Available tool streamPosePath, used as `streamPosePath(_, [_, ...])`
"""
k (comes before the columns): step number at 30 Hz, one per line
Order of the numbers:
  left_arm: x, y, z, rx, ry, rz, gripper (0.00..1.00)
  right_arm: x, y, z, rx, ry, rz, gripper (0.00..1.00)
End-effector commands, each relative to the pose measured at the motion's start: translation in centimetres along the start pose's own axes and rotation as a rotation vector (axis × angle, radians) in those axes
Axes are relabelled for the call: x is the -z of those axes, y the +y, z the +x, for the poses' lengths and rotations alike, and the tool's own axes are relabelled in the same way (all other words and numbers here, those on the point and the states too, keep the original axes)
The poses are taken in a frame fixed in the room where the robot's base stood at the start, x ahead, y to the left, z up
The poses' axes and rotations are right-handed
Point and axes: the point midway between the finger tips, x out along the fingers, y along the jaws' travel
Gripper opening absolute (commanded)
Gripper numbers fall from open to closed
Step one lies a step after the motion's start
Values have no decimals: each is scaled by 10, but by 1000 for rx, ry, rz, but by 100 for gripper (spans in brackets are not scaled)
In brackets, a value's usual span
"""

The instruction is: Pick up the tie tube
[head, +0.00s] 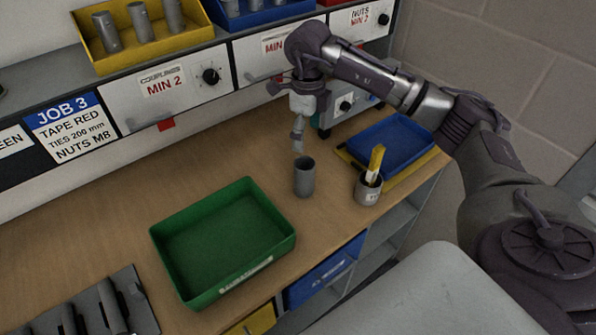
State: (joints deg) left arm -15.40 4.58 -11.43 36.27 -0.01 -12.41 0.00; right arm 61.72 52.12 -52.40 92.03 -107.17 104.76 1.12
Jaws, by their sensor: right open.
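A plain grey tube (304,177) stands upright on the wooden bench, right of the green tray; it looks like the tie tube, though no label on it can be read. My right gripper (298,138) points down just above the tube's top, apart from it. The gripper is open and empty; its fingers are small and seen nearly edge-on. My left gripper is out of view.
A green tray (169,240) lies left of the tube. A grey cup (367,195) with a yellow-and-white brush-like item stands to the right, before a blue tray (428,146). A dark rack (140,298) sits front left. Drawers (182,88) line the back.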

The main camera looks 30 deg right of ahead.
Motion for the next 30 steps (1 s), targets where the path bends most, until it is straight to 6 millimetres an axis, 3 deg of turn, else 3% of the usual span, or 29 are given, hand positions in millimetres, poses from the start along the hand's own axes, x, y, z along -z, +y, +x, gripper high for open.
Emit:
streamPosePath(3, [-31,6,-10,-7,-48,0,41,1,2,25,-5,5,-1,83])
streamPosePath(8, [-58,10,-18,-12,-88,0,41,0,2,53,-5,1,-2,83])
streamPosePath(11, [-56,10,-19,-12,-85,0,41,-1,2,63,-4,-1,-3,83])
streamPosePath(19, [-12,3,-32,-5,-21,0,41,-2,9,86,-7,2,-4,83])
streamPosePath(24, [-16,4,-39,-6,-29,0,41,-3,10,112,-6,-1,-2,83])
streamPosePath(30, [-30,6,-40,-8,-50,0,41,-4,10,120,-3,-4,-4,83])
